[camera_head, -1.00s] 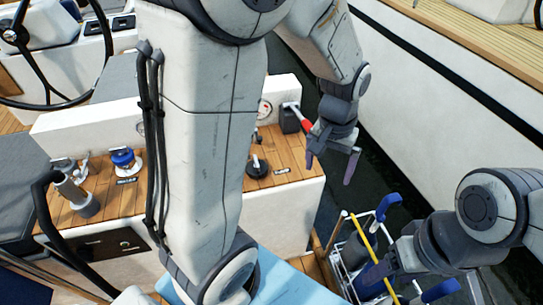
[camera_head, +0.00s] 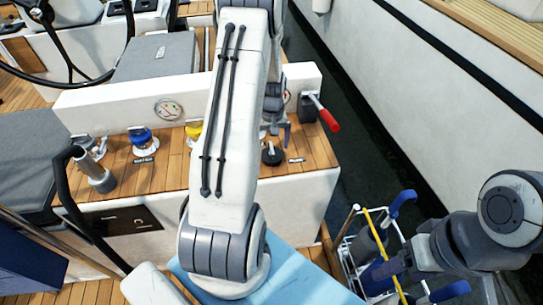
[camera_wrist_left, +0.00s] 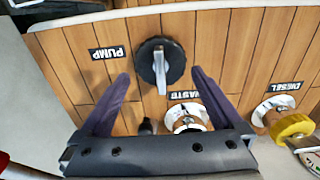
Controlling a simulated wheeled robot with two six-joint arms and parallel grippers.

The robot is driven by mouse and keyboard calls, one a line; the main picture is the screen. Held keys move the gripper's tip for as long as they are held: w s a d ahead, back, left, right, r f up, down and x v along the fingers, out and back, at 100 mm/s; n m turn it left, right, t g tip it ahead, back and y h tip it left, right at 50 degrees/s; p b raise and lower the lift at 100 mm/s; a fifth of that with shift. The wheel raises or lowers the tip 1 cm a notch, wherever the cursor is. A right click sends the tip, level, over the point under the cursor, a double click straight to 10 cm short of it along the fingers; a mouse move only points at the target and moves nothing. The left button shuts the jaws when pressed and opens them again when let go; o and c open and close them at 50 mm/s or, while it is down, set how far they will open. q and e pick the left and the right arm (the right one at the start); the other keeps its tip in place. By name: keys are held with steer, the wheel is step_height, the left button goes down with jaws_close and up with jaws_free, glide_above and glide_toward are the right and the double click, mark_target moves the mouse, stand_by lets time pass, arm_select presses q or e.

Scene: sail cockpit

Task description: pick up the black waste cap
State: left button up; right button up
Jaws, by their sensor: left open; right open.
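My left gripper (camera_head: 277,128) is open and points down over the teak side deck; the left arm hides part of the deck. In the left wrist view, its fingertips (camera_wrist_left: 160,76) are apart, on either side of a black pump fitting (camera_wrist_left: 160,62) with a grey handle, beside the PUMP label. The WASTE label (camera_wrist_left: 183,95) lies near the right finger. Beside it, a pale waste fitting (camera_wrist_left: 190,113) is partly covered by the gripper body, so its black cap is hard to make out. My right gripper (camera_head: 383,270) is open, low at the right by a rack.
A blue cap (camera_head: 141,136) and a yellow cap (camera_head: 194,130) stand on the deck, left of my arm. A winch (camera_head: 93,170) stands at far left. A red-handled lever (camera_head: 325,117) rises right of the gripper. The rack (camera_head: 352,245) holds tools.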

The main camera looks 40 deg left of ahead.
arm_select(q)
step_height(320, 180, down, 5)
steer(key=shift+s+d+r, duration=0.15)
steer(key=c, duration=1.2)
steer(key=shift+r, duration=0.15)
